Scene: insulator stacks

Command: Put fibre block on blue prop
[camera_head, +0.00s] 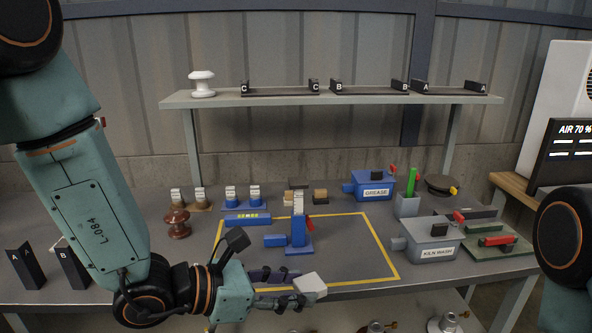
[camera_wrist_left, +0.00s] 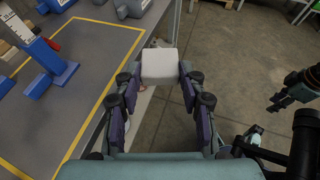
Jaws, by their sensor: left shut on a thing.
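A pale, whitish block (camera_head: 310,285), which I take for the fibre block, is between the fingertips of my left gripper (camera_head: 306,290). In the left wrist view the block (camera_wrist_left: 159,65) is clasped at both sides by the fingers, beyond the table's front edge. My left gripper is shut on it. A blue stand (camera_head: 299,241) with an upright pale scale is inside the yellow outline. Two small blue supports (camera_head: 231,202) with white tops stand behind it. I cannot tell which blue piece is the prop. My right gripper (camera_wrist_left: 288,97) seems to show small at the right of the wrist view; its opening is unclear.
A yellow outline (camera_head: 383,247) marks the table. A blue bar (camera_head: 247,220), a brown insulator (camera_head: 177,223), a GREASE box (camera_head: 373,187) and a KILN WASH box (camera_head: 430,243) stand around it. A shelf (camera_head: 350,98) runs behind. The outlined area's right part is clear.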

